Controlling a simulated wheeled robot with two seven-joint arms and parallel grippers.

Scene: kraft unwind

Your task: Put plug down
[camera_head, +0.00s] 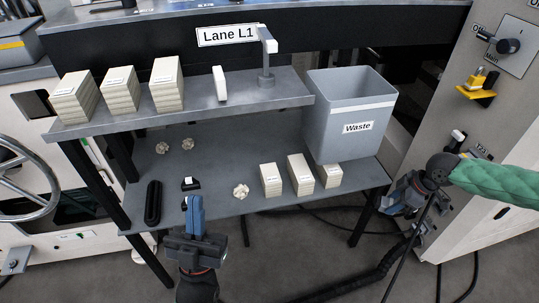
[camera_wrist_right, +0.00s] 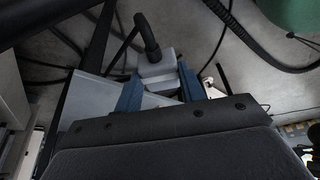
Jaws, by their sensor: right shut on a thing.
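The plug (camera_wrist_right: 157,66) is a grey block with a black cable rising from it, in the right wrist view. My right gripper (camera_wrist_right: 160,86) is shut on it, with a blue finger on each side. In the head view my right gripper (camera_head: 403,196) is at the right, between the lower shelf's right end and the grey cabinet. I cannot make out the plug clearly there. My left gripper (camera_head: 195,214) is at the front edge of the lower shelf, just in front of a small black-and-white item (camera_head: 190,184). Its finger gap is not clear.
The lower shelf (camera_head: 225,165) bears cream stacks, crumpled balls and a black oblong item (camera_head: 153,203). A grey waste bin (camera_head: 350,105) stands at right. The cabinet (camera_head: 478,120) carries a switch and a yellow bracket (camera_head: 480,90). A green sleeve (camera_head: 500,182) and dark cables crowd the right side.

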